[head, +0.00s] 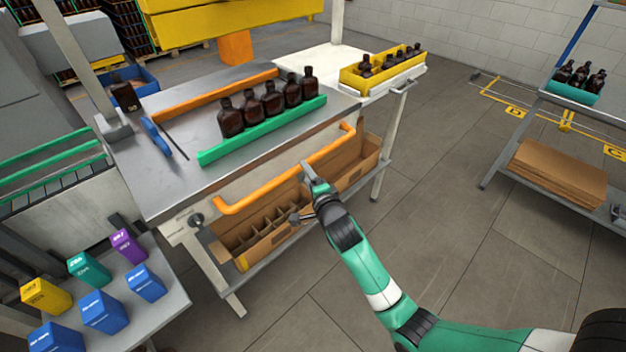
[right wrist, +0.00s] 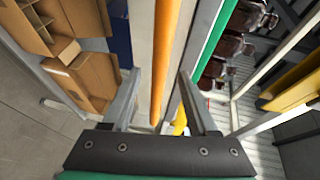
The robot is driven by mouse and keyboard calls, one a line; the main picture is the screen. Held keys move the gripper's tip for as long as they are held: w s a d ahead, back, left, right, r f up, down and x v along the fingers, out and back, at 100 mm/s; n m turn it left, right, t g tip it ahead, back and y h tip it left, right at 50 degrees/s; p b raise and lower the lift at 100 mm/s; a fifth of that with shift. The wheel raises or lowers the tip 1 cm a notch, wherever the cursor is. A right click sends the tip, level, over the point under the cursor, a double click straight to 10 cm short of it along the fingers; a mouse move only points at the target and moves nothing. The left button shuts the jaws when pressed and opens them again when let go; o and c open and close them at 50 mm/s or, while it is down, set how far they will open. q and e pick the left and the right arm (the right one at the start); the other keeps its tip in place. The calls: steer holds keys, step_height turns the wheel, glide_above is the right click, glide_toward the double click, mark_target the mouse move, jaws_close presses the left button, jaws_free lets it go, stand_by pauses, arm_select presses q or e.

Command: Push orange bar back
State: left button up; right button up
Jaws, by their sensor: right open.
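The orange bar (head: 270,178) is a long handle along the front of the metal table, with bent ends. My right gripper (head: 303,192) is open at about the middle of this bar. In the right wrist view, the bar (right wrist: 164,60) runs between the two spread fingers of the gripper (right wrist: 157,90), with gaps at the sides; I cannot tell if a finger touches it. A second orange bar (head: 213,96) lies across the back of the tabletop. A green bar (head: 262,132) stands in front of a row of amber bottles (head: 271,100). My left gripper is not in view.
A divided cardboard box (head: 263,228) sits on the shelf below the bar. A yellow crate of bottles (head: 352,80) stands at the table's right end. Colored boxes (head: 101,312) stand on a side table at lower left.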

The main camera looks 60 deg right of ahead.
steer(key=v, duration=0.6)
steer(key=shift+p, duration=0.4)
steer(key=w+a+r+n+t+y, duration=0.1)
steer(key=w+a+r+n+t, duration=0.15)
steer(key=a+r, duration=0.6)
steer(key=w+a+r+n+t+y+p, duration=0.1)
steer(key=w+a+r+t, duration=0.2)
steer(key=r, duration=1.1)
steer(key=w+a+r+n+t+y, duration=0.15)
steer(key=a+r+t, duration=0.35)
steer(key=r, duration=0.6)
steer(key=s+a+r+n+t+y, duration=0.2)
steer(key=s+a+r+n+y, duration=0.3)
steer(key=r+n, duration=0.45)
steer(key=s+a+r+n+t+y, duration=0.35)
steer(key=s+r+n, duration=0.3)
steer(key=n, duration=0.55)
step_height(320, 180, up, 37)
steer(key=p, duration=3.8)
steer(key=shift+a+r+m+g, duration=0.15)
steer(key=shift+a+m+g, duration=0.25)
steer(key=shift+a, duration=0.1)
